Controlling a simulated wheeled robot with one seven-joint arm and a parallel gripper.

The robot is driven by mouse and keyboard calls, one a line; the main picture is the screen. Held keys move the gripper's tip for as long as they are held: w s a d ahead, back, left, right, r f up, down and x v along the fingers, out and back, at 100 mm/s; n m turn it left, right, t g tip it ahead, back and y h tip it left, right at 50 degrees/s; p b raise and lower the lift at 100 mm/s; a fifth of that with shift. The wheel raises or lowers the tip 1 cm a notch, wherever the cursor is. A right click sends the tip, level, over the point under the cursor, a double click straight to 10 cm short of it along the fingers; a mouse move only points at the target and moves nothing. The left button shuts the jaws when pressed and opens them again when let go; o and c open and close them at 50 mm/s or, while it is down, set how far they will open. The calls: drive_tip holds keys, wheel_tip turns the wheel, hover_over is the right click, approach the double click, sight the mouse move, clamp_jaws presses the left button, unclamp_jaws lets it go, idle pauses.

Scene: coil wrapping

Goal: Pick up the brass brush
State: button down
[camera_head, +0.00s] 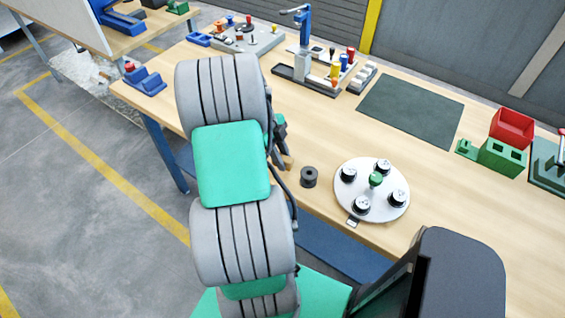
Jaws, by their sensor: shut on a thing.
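My gripper (281,150) is mostly hidden behind my own grey and green arm, over the front part of the workbench. Only a dark edge of it shows to the right of the arm. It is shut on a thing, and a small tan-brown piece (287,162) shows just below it. This piece fits the brass brush, but its bristles and most of its shape are hidden. I cannot tell whether it touches the bench top. No other brush is clear in view.
A dark spool (309,177) stands close to the right of my gripper. A round white plate (372,190) with several black-and-white spools is further right. A dark green mat (411,110), a red bin (512,127) and a blue-posted press (305,45) stand behind. Bench (300,115) between is clear.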

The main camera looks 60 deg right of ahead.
drive_tip(key=s+a+r+b, duration=0.2)
drive_tip(key=s+a+r, duration=0.1)
drive_tip(key=a+r, duration=0.8)
drive_tip(key=a, duration=0.3)
drive_tip(key=shift+b, duration=0.3)
drive_tip(key=c, duration=1.7)
unclamp_jaws()
drive_tip(key=shift+w+d+r, duration=0.1)
clamp_jaws()
